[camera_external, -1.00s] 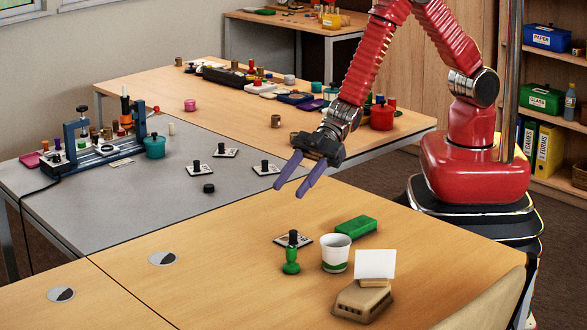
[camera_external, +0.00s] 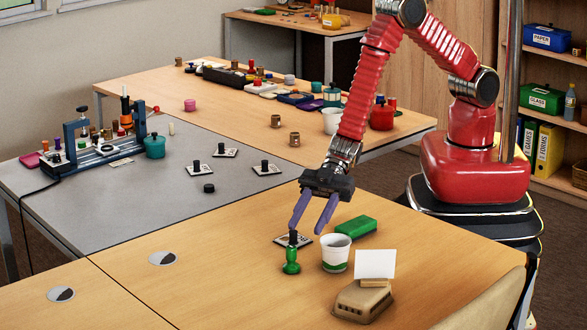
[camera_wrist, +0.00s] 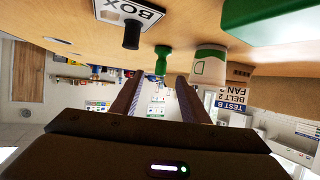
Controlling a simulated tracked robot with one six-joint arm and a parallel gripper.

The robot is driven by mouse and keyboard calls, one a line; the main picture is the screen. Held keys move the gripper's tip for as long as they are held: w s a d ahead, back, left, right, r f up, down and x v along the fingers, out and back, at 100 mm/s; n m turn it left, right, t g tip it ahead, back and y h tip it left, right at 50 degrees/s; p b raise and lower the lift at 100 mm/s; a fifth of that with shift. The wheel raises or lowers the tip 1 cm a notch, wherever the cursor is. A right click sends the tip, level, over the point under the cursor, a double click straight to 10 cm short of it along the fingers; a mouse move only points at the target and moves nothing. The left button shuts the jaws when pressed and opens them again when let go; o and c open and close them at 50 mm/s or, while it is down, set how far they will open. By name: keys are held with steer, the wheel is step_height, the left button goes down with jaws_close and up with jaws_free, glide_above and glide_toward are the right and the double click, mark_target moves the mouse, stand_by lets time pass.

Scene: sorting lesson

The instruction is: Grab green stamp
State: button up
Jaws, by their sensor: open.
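The green stamp (camera_external: 291,262) stands upright on the near wooden table, left of a white cup with a green band (camera_external: 335,254). My gripper (camera_external: 306,230) is open and empty, with its two purple fingers pointing down, above and behind the green stamp and apart from it. In the wrist view the green stamp (camera_wrist: 162,62) shows ahead, beyond the open fingers (camera_wrist: 157,92) and roughly between them.
A black-handled stamp on a plate (camera_external: 292,240) stands just behind the green stamp. A green block (camera_external: 356,226) lies behind the cup. A brown holder with a white card (camera_external: 363,301) is at the right front.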

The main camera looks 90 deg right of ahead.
glide_toward(291, 261)
steer(key=shift+w+x, duration=0.2)
steer(key=shift+x, duration=0.65)
steer(key=shift+w+x, duration=0.15)
steer(key=shift+x, duration=0.7)
steer(key=shift+r, duration=0.1)
steer(key=shift+x, duration=2.5)
steer(key=shift+s, duration=0.1)
jaws_close()
